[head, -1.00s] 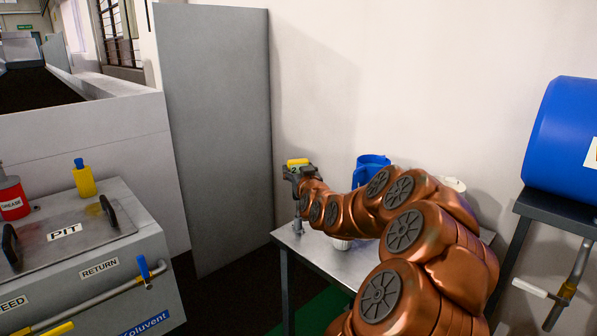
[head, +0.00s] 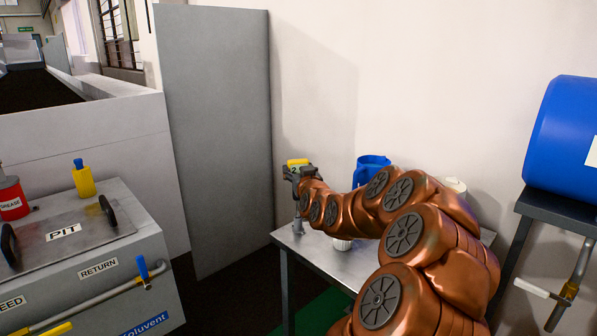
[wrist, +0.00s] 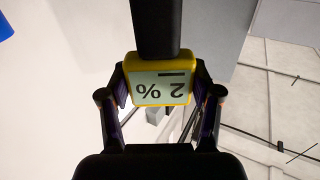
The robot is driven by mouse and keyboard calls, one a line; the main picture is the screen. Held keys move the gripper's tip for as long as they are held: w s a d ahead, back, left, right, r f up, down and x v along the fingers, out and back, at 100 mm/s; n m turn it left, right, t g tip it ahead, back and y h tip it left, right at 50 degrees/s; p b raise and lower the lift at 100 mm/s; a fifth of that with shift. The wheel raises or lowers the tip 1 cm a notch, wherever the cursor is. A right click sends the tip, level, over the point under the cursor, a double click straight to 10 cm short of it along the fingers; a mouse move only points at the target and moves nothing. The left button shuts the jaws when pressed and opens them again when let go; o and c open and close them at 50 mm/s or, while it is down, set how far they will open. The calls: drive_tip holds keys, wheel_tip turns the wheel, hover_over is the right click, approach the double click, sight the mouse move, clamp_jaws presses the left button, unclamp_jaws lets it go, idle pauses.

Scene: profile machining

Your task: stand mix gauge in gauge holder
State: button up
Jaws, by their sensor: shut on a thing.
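The mix gauge (head: 298,162) is a yellow block with a pale display. In the wrist view the mix gauge (wrist: 160,90) shows "2 %", upside down, between the two fingers. My gripper (head: 294,174) is shut on it, above the far left corner of the steel table (head: 345,268). The fingers of my gripper (wrist: 160,98) press its two sides. A grey upright post (head: 299,215) shows below my gripper at the table corner; I cannot tell whether it is the gauge holder or whether the gauge touches it.
A blue jug (head: 371,168) and a white container (head: 455,186) stand behind my arm. A small white cup (head: 342,244) is on the table. A machine with a "PIT" lid (head: 66,232) is at left, a blue drum (head: 565,135) at right. A grey panel (head: 222,140) stands behind.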

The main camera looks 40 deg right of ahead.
drive_tip(key=o, duration=1.2)
drive_tip(key=v, duration=0.7)
drive_tip(key=shift+s+a, duration=0.15)
drive_tip(key=shift+s, duration=0.1)
